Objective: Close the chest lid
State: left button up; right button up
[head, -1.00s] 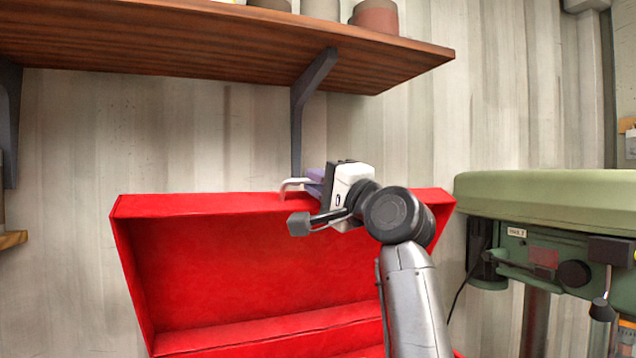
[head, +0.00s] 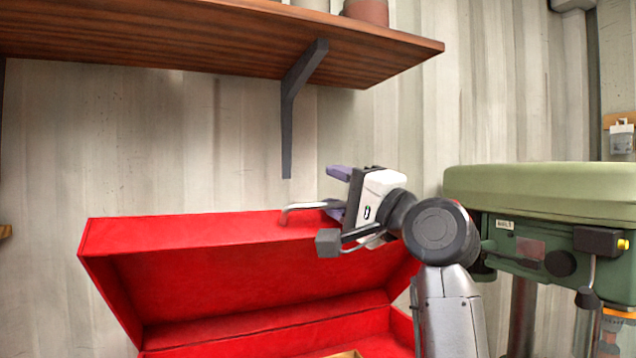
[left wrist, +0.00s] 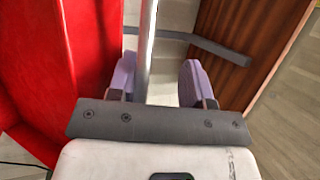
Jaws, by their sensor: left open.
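The red chest lid (head: 250,280) stands open and leans forward over the chest. Its rim strip faces me. A thin metal handle (head: 300,206) sticks out at the rim's top edge. My left gripper (head: 338,190) is at that edge, right of centre, its purple fingers apart. In the left wrist view the left gripper (left wrist: 158,82) is open, with a metal bar (left wrist: 147,45), apparently the handle, between its fingers; I cannot tell whether it touches one. The red lid (left wrist: 90,45) fills the left there. The lower chest (head: 370,345) is mostly cut off. My right gripper is out of view.
A wooden shelf (head: 200,45) on a dark bracket (head: 292,110) hangs above and behind the lid. A green drill press (head: 540,195) stands close on the right, beside my arm. Bare corrugated wall lies behind.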

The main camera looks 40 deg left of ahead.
pick_arm(q)
jog(key=shift+o, duration=1.3)
jog(key=v, duration=0.5)
jog(key=shift+d+r+b, duration=0.25)
jog(key=shift+d+b, duration=0.1)
jog(key=shift+d+f, duration=0.15)
jog(key=shift+d, duration=0.5)
jog(key=shift+c, duration=0.4)
jog(key=shift+d, duration=0.1)
jog(key=shift+c, duration=0.4)
jog(key=shift+a+f, duration=0.1)
jog(key=shift+a, duration=0.15)
jog(key=shift+c, duration=0.5)
jog(key=d+f+b, duration=0.2)
jog(key=d+f, duration=0.6)
jog(key=d, duration=0.5)
jog(key=shift+w+f+b, duration=0.15)
jog(key=shift+w+b, duration=0.05)
jog(key=shift+b, duration=0.2)
jog(key=shift+d, duration=0.1)
